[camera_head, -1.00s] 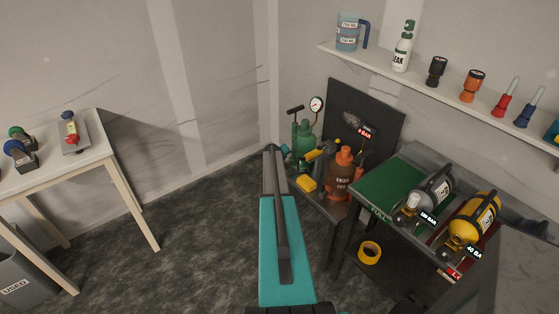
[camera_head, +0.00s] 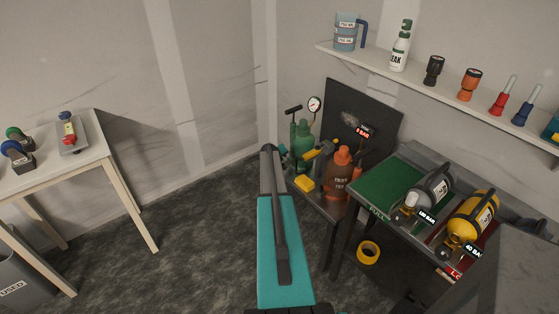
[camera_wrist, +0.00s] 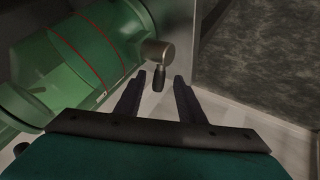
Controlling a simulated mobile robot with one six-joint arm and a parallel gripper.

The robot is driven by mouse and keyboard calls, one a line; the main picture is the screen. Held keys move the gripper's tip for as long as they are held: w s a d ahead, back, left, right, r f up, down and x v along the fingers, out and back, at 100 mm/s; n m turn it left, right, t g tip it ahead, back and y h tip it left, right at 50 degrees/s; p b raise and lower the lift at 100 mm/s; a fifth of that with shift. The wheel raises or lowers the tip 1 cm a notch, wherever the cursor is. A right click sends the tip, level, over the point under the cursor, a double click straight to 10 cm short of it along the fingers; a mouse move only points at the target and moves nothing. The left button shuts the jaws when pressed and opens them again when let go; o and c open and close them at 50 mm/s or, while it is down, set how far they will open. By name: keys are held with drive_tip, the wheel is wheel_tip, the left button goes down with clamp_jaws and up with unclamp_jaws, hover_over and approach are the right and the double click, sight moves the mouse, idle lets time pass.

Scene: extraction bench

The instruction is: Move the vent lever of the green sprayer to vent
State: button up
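The green sprayer (camera_head: 303,138) stands on the low bench in the corner, with a black pump handle and a round gauge. In the wrist view its clear green body (camera_wrist: 85,45) fills the upper left. A metal fitting with a short dark lever (camera_wrist: 158,78) sticks out from its side. My gripper (camera_wrist: 165,80) is open, its two dark fingers on either side of the lever tip. I cannot tell whether either finger touches it. In the head view my arm hides most of the gripper.
A dark panel (camera_head: 374,105) rises behind. A grey cylinder (camera_head: 430,188) and yellow cylinder (camera_head: 472,218) lie on the right bench. Open floor is at left.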

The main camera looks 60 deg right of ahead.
drive_tip(key=b+v, duration=0.3)
drive_tip(key=v, duration=0.8)
drive_tip(key=shift+a+r, duration=0.3)
idle(0.5)
